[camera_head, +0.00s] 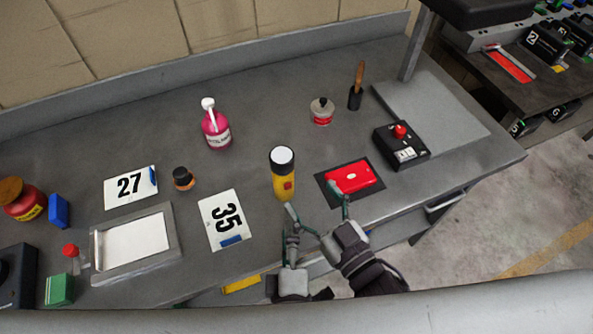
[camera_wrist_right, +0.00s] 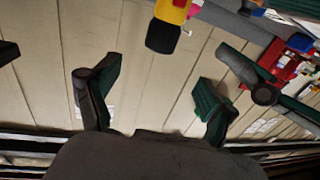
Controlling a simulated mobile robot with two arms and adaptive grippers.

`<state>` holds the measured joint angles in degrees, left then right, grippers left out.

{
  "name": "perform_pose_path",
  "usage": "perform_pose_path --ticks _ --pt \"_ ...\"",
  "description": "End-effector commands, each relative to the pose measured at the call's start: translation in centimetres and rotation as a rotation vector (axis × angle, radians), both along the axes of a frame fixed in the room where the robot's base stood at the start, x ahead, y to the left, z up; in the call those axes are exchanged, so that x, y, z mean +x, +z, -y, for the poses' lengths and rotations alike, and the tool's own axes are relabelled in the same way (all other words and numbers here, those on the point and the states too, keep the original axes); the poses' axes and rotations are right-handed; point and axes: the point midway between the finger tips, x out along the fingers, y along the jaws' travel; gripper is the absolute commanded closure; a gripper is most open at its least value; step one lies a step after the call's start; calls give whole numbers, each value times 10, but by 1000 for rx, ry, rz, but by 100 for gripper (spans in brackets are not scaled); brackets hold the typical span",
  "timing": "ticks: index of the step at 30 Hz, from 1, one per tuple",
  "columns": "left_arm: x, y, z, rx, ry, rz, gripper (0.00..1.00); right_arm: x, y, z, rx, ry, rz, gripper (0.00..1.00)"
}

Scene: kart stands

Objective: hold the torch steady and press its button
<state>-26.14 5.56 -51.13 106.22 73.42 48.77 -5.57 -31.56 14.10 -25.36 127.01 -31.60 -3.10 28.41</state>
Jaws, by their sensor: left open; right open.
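The yellow torch (camera_head: 283,178) stands upright on the grey bench, with a black collar, a white lens on top and a red button (camera_head: 288,185) on its side. In the right wrist view the torch (camera_wrist_right: 173,13) hangs inverted at the top edge, partly cut off, beyond the fingers. My right gripper (camera_head: 313,198) is open and empty, its fingers spread just right of and in front of the torch. In its own view the fingers (camera_wrist_right: 155,95) are apart with nothing between them. My left gripper (camera_head: 292,237) is open and empty, below the torch near the bench front.
A red case (camera_head: 353,177) on a dark mat lies right of the torch, close to my right fingers. A black box with a red button (camera_head: 401,147) sits farther right.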

Motion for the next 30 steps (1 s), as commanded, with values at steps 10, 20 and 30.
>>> perform_pose_path --ticks 10,20,30 --pt "0 0 0 0 0 0 58 62 1 -31 -2 0 4 16" --pt "0 0 0 0 0 0 58 102 0 -51 -1 -1 0 16" --pt "0 0 0 0 0 0 58 108 -1 -55 -2 -1 -2 16"
